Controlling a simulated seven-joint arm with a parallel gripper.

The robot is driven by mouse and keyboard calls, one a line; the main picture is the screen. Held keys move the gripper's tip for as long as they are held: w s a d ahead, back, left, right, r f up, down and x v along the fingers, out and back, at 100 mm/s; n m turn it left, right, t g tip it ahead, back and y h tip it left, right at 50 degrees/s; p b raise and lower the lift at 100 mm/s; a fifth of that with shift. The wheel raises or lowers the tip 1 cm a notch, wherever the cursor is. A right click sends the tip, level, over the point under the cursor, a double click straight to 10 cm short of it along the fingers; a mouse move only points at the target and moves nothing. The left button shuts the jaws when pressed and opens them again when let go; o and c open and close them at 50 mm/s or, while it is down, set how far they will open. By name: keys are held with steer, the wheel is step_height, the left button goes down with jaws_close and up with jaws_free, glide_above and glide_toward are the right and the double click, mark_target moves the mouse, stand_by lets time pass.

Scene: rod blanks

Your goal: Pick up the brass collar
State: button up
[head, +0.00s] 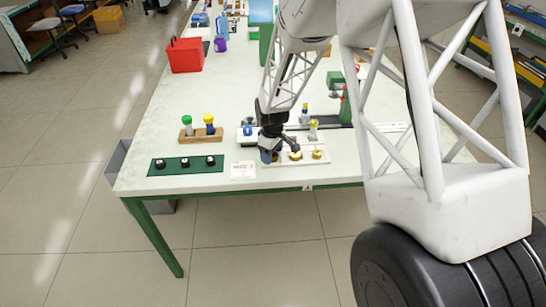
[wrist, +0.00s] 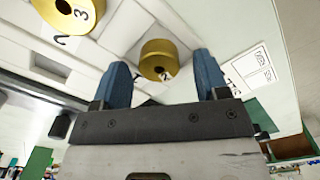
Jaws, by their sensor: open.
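Two brass ring-like pieces sit on a white board (head: 300,187) near the table's front edge: a left one (head: 295,156) and a right one (head: 317,154). A larger-looking brass piece (wrist: 48,10) lies at the upper left there. My gripper (head: 279,153) is open and points down over the board's left part, hiding some of it. Which brass piece is the collar, I cannot tell.
A green mat (head: 186,171) with several dark pieces lies left of the board. A wooden block (head: 188,136) with green- and yellow-topped items stands behind it. A printed card (head: 243,170) lies beside the board. A red bin (head: 186,56) stands farther back; the table's left middle is clear.

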steer(key=shift+c, duration=0.3)
steer(key=c, duration=0.9)
